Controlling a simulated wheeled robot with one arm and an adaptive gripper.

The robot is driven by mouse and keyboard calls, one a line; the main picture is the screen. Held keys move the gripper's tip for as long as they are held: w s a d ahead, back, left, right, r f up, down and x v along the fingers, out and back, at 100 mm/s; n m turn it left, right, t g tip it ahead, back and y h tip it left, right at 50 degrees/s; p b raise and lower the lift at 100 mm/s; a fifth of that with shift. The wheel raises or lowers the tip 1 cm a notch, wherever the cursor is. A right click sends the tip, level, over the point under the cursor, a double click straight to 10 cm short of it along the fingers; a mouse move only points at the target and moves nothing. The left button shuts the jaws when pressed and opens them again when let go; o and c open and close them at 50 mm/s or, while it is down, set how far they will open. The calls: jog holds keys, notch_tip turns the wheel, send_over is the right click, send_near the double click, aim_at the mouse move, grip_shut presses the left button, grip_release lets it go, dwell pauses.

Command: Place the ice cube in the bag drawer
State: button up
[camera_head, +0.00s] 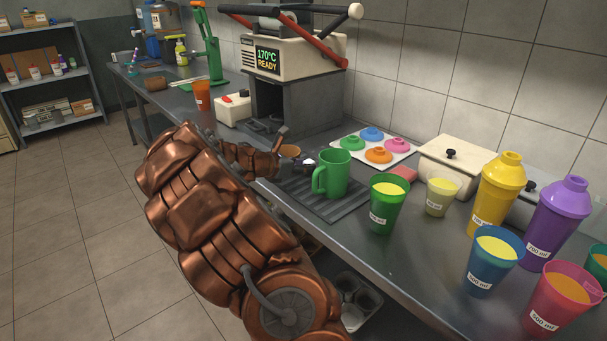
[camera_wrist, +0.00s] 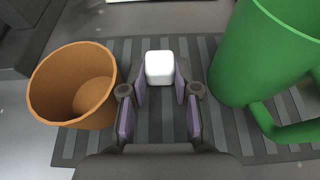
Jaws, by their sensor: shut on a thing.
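The white ice cube (camera_wrist: 159,68) sits between the fingertips of my gripper (camera_wrist: 160,84) in the wrist view. My gripper is shut on it, above the dark ribbed mat (camera_wrist: 135,152). In the head view the cube (camera_head: 309,162) is a small white spot at the end of my gripper (camera_head: 303,168), left of the green mug. I cannot make out a bag drawer in either view.
An orange-brown cup (camera_wrist: 75,85) stands close on the left of my gripper, and a green mug (camera_wrist: 262,55) close on the right. The press (camera_head: 290,60) stands behind. Several filled cups and shakers crowd the counter's right side.

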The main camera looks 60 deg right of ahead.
jog(key=shift+f, duration=1.2)
jog(key=o, duration=0.6)
jog(key=shift+f, duration=0.1)
